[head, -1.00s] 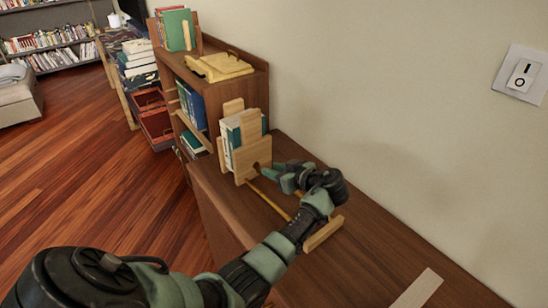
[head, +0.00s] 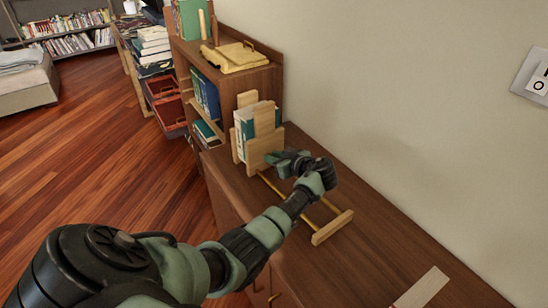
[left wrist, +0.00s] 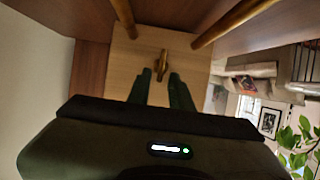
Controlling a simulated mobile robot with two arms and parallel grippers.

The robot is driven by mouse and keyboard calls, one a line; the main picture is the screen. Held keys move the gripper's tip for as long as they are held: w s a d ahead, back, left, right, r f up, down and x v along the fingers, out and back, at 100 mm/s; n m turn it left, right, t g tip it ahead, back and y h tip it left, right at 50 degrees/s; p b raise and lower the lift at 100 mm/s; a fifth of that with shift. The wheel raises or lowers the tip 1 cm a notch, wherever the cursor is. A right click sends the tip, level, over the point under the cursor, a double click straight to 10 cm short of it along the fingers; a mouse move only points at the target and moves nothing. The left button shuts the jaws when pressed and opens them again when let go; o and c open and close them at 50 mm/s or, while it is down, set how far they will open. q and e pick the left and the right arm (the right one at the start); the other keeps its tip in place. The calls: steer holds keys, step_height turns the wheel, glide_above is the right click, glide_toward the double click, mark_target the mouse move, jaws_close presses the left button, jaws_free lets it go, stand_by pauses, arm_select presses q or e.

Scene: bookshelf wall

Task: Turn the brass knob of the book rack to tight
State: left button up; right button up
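The wooden book rack stands on the brown cabinet top, its upright end panel (head: 257,152) beside several books (head: 251,122). Two rods (head: 328,207) run from it to a low wooden end bar (head: 332,227). In the left wrist view the brass knob (left wrist: 162,65) sits upright on the pale panel (left wrist: 135,55), between the two rods. My left gripper (head: 272,160) is at the panel, above the rods. Its fingers (left wrist: 161,76) are open, one either side of the knob's near end, with gaps visible. The head view hides the knob. My right gripper is out of view.
A taller shelf (head: 238,85) with books and a yellow object (head: 235,57) stands behind the rack. The wall (head: 400,90) runs along the right. A pale flat strip (head: 422,288) lies on the cabinet top at the front right.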

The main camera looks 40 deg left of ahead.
arm_select(q)
jaws_close()
steer(key=shift+w+f+b, duration=0.15)
steer(key=shift+b, duration=0.35)
steer(key=m+g+b, duration=0.1)
steer(key=b, duration=0.1)
steer(key=w+m+g+b, duration=0.1)
steer(key=m+b, duration=0.1)
steer(key=shift+d+f+b, duration=0.1)
steer(key=shift+f+b, duration=0.1)
steer(key=shift+b, duration=0.2)
steer(key=shift+w+m+g+y+b, duration=0.15)
steer(key=shift+m+g+y+b, duration=0.35)
steer(key=shift+m+g+b, duration=0.55)
steer(key=shift+t, duration=0.35)
steer(key=shift+r, duration=0.1)
